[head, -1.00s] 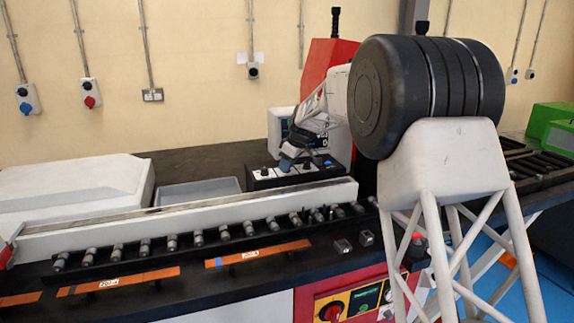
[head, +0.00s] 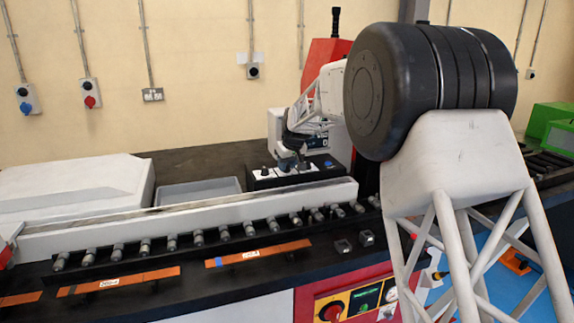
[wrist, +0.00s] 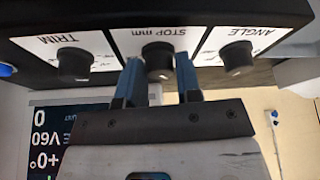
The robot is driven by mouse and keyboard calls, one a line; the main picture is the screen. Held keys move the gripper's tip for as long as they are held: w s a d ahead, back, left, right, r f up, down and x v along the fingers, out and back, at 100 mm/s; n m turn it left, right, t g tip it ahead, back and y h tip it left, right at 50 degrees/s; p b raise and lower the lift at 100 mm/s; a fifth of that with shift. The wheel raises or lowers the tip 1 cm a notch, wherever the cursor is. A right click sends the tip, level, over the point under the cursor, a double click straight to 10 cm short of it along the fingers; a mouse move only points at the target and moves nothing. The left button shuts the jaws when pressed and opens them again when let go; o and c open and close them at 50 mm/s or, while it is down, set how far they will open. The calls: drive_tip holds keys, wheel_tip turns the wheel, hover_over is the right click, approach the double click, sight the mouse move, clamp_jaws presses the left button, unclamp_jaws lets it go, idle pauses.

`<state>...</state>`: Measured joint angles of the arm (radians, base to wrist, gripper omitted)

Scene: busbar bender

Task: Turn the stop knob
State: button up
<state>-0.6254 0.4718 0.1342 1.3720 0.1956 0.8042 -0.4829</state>
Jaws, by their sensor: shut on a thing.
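The stop knob (wrist: 158,62) is a black round knob under the "STOP mm" label in the wrist view, in the middle of a row of three. My gripper (wrist: 158,78) has its two blue fingers on either side of this knob and is shut on it. In the head view my gripper (head: 292,163) is at the black control box (head: 262,181), partly hidden by my own arm. The stop knob cannot be made out there behind the fingers.
The trim knob (wrist: 75,64) and angle knob (wrist: 237,58) sit close on either side of the fingers. A display (wrist: 62,135) shows below the panel in the wrist view. A grey tray (head: 198,191) and a roller rail (head: 198,237) lie near the control box.

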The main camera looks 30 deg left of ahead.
drive_tip(key=m, duration=0.3)
drive_tip(key=m+t+h, duration=0.1)
drive_tip(key=m, duration=0.2)
drive_tip(key=shift+a+t+h, duration=0.1)
drive_tip(key=shift+t+h, duration=0.2)
drive_tip(key=shift+m+h, duration=1)
drive_tip(key=shift+m, duration=1.6)
drive_tip(key=o, duration=0.9)
drive_tip(key=shift+s, duration=0.1)
drive_tip(key=shift+v, duration=3.9)
drive_tip(key=shift+s, duration=0.1)
